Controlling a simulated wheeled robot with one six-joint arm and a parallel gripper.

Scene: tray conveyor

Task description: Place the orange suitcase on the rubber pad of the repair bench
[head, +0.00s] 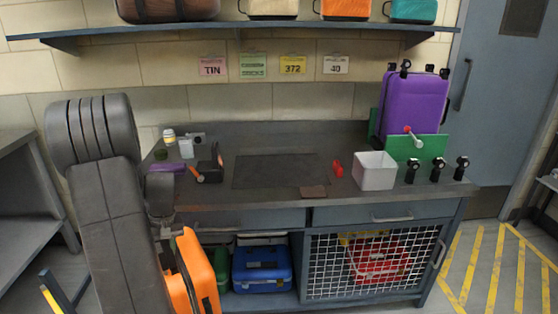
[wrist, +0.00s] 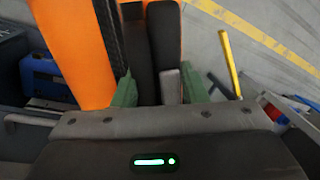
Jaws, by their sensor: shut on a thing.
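The orange suitcase (head: 196,272) hangs low in front of the repair bench (head: 250,206), at the left, partly hidden by my arm. In the wrist view, the suitcase (wrist: 74,45) fills the upper left. My gripper (wrist: 161,82) is shut on a dark and grey part of it, probably its handle, between the green fingers. The rubber pad (head: 281,171) is a dark, flat rectangle in the middle of the bench top, and nothing lies on it except possibly the edge of a small brown piece at its front right corner.
A white bin (head: 374,172), red item (head: 337,168) and purple suitcase (head: 412,105) stand right of the pad. Small tools and jars (head: 186,147) are left of it. Suitcases line the shelf (head: 240,30) above. A blue case (head: 262,268) sits below.

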